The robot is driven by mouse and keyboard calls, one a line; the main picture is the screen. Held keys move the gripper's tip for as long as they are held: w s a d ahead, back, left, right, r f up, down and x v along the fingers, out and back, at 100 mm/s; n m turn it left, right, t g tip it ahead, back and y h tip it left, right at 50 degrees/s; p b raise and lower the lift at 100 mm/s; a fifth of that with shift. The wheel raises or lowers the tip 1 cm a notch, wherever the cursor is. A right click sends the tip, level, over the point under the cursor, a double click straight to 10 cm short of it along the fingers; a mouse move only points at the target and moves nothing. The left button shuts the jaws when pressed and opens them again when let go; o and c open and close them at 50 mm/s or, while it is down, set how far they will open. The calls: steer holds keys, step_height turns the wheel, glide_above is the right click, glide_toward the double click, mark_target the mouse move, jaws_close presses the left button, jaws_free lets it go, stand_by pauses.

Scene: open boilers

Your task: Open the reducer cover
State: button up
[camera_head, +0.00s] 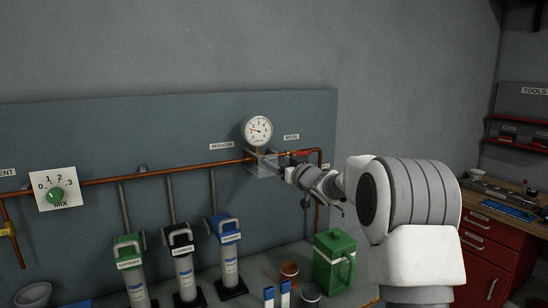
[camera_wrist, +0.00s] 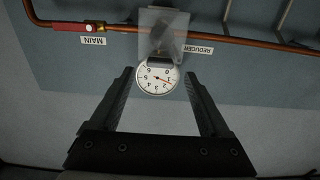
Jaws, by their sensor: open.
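The reducer cover (camera_head: 264,165) is a clear box on the copper pipe below the round gauge (camera_head: 257,131). In the wrist view, which looks upside down, the cover (camera_wrist: 163,28) is a see-through pane with a dark part behind it. It looks closed, though its hinge side is hard to tell. My gripper (camera_head: 285,174) is just right of the cover in the head view. In the wrist view my gripper (camera_wrist: 158,84) is open and empty, its fingers either side of the gauge face, with the cover beyond the tips. I cannot tell whether anything touches.
A copper pipe (camera_head: 100,180) runs along the blue panel. A red-handled main valve (camera_wrist: 75,27) is beside the cover. Black, blue and green-handled cylinders (camera_head: 130,265) stand below left. A green canister (camera_head: 334,262) and cups stand below my arm. A red drawer cabinet (camera_head: 487,255) is at right.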

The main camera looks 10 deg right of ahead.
mark_target(272, 158)
steer(key=shift+p+x, duration=0.35)
steer(key=shift+x, duration=1.5)
jaws_close()
